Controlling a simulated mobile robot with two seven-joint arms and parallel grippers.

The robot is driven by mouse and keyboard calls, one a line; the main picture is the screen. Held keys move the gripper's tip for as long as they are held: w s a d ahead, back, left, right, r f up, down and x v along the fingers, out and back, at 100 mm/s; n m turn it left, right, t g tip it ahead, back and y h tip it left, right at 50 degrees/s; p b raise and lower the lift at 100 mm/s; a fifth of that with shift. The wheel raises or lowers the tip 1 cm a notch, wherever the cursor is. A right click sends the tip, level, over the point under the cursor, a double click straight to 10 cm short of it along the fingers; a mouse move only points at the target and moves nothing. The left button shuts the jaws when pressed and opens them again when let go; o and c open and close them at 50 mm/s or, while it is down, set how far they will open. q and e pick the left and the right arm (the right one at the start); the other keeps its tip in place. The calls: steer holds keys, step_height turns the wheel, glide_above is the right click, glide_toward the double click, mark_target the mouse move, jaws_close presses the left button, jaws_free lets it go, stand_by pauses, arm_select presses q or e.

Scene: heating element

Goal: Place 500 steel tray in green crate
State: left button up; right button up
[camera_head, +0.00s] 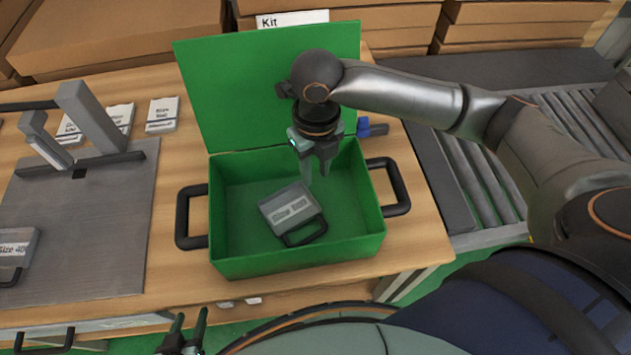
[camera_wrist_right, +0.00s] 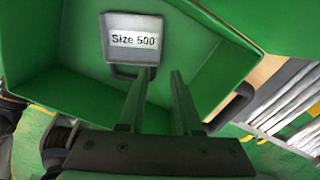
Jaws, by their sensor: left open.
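The grey steel tray (camera_head: 288,208), labelled "Size 500", lies inside the green crate (camera_head: 300,262), slightly turned, its dark handle towards the crate's front. The tray also shows in the right wrist view (camera_wrist_right: 132,25), its label readable. My right gripper (camera_head: 317,172) is over the crate's back right part, empty, its fingers apart and pointing down. In the right wrist view its fingers (camera_wrist_right: 158,78) are clear of the tray, with a gap between them. My left gripper (camera_head: 185,332) is at the bottom edge of the head view, open and empty, in front of the table.
The crate's lid (camera_head: 240,90) stands open behind it; black handles (camera_head: 192,217) stick out at both sides. Another tray (camera_head: 15,250), its label partly cut off, lies on a grey plate (camera_head: 90,230) at left. A roller conveyor (camera_head: 480,185) is at right.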

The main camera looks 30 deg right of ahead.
step_height(320, 180, up, 2)
steer(key=shift+r, duration=0.25)
steer(key=shift+c, duration=0.2)
stand_by(0.9)
